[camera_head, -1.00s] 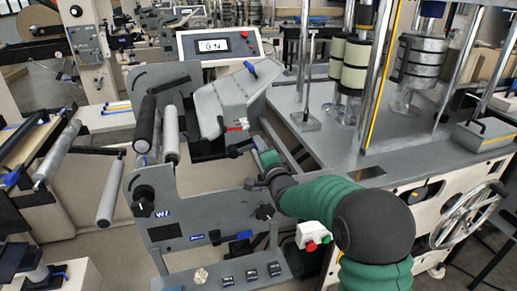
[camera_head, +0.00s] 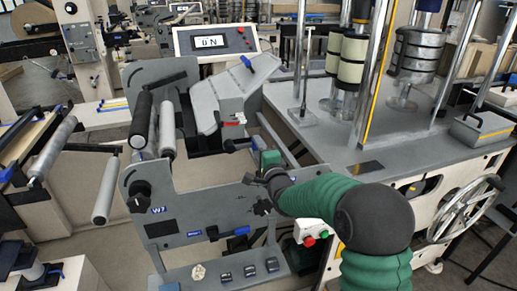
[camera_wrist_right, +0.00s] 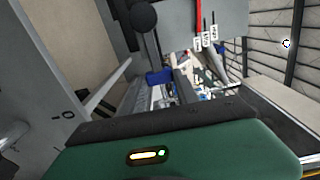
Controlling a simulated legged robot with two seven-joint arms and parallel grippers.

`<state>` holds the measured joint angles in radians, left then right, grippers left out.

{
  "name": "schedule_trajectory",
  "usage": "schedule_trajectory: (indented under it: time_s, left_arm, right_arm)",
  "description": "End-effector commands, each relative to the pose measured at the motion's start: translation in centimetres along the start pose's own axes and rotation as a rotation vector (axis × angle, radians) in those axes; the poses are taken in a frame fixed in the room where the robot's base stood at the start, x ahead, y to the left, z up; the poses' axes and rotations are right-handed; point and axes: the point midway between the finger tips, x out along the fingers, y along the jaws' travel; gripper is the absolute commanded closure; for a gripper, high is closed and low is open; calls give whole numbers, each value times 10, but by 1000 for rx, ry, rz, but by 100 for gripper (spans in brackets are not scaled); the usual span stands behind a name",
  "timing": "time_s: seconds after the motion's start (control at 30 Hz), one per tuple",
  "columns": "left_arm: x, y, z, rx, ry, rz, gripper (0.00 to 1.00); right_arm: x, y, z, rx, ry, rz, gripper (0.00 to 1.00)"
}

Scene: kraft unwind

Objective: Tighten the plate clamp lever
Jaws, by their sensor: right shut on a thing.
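My left gripper is not in view.
Rollers (camera_head: 166,130) stand to the left. The grey machine table (camera_head: 335,145) with upright posts is to the right.

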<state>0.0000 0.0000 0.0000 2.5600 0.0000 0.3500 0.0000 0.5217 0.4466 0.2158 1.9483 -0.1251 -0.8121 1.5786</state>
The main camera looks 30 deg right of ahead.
Motion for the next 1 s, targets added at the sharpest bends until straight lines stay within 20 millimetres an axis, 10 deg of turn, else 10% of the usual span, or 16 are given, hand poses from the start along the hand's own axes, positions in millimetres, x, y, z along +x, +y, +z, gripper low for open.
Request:
schedule_trajectory:
  time_s: [0.17, 0.57, 1.0]
  left_arm:
    - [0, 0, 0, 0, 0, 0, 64]
    - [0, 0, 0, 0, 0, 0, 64]
    - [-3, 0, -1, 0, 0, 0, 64]
  right_arm:
    - [0, 2, 1, 4, -1, 5, 43]
    - [-9, 0, 0, 1, 0, 1, 42]
    - [-126, 1, 0, 1, 1, 4, 42]
